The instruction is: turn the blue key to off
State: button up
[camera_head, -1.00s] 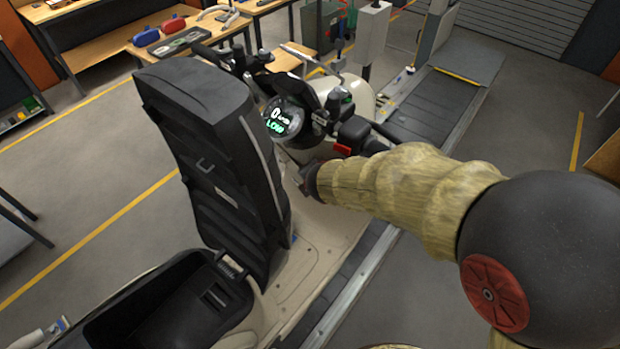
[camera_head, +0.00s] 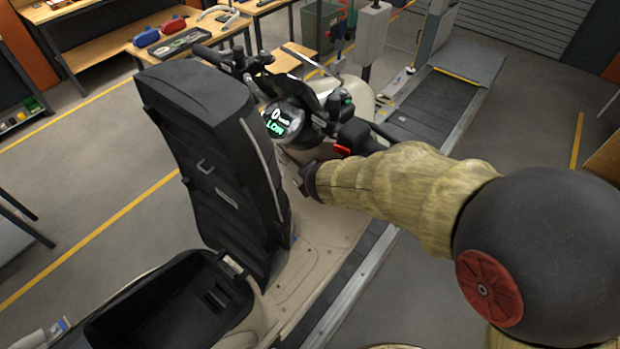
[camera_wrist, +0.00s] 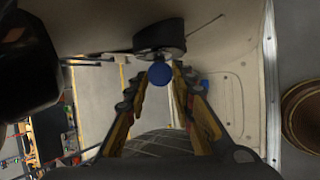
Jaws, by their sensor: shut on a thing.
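The blue key (camera_wrist: 160,73) shows as a round blue head in the wrist view, just below a dark round lock housing (camera_wrist: 160,38) on the scooter's cream panel. My gripper (camera_wrist: 160,80) has its two fingers on either side of the key head and is shut on it. In the head view my gripper (camera_head: 308,182) is at the scooter's inner front panel, below the handlebar; the key is hidden there. The scooter's round display (camera_head: 280,120) is lit and reads 0 and LOW. The key's exact turn angle cannot be told.
The scooter's black seat (camera_head: 205,150) stands raised left of my gripper, above an open storage bin (camera_head: 170,310). The handlebar grip (camera_head: 352,135) with a red switch is close above my arm. Workbenches stand behind.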

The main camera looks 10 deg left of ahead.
jog(key=shift+w+a+r+n+g+h+p, duration=0.15)
jog(key=shift+g+h+p, duration=0.25)
jog(key=shift+p, duration=2.25)
jog(key=shift+s+r+n+g+h+p, duration=0.1)
jog(key=shift+n+g+h+p, duration=0.25)
jog(key=shift+p, duration=2.3)
jog(key=shift+f+p, duration=0.15)
jog(key=shift+p, duration=0.2)
